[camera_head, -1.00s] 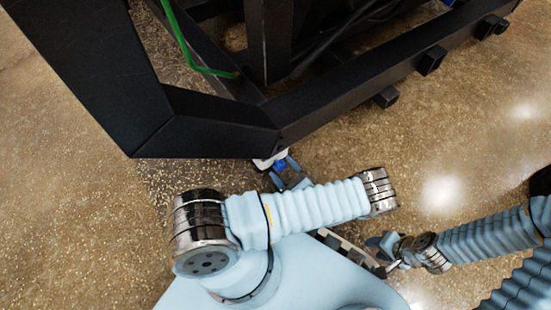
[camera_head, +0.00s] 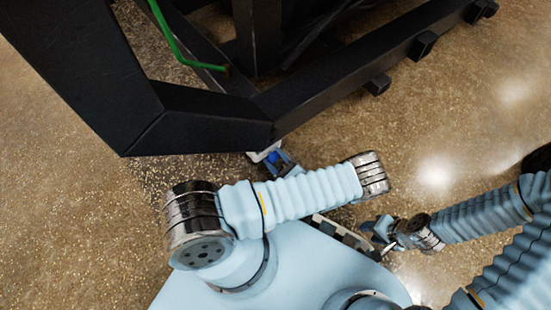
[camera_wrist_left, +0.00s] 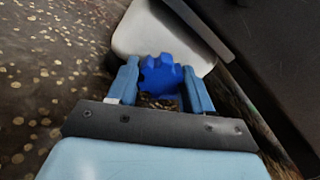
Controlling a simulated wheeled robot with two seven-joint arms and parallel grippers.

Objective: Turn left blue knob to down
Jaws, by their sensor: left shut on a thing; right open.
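The blue knob (camera_wrist_left: 161,74) is lobed and sits on a white rounded housing (camera_wrist_left: 150,30) in the left wrist view. My left gripper (camera_wrist_left: 164,80) has its two light-blue fingers on either side of the knob, shut on it. In the head view the knob (camera_head: 272,157) is a small blue patch below the black frame, and my left gripper (camera_head: 284,163) reaches it, partly hidden by my arm. My right gripper (camera_head: 375,236) is at the lower right, open and away from the knob. The knob's pointing direction cannot be told.
A heavy black frame (camera_head: 190,130) stands above the knob and close to my left arm. A green pipe (camera_head: 172,38) runs inside it. Black blocks (camera_head: 423,44) stick out along its lower beam. Speckled floor (camera_head: 80,210) is open at left and right.

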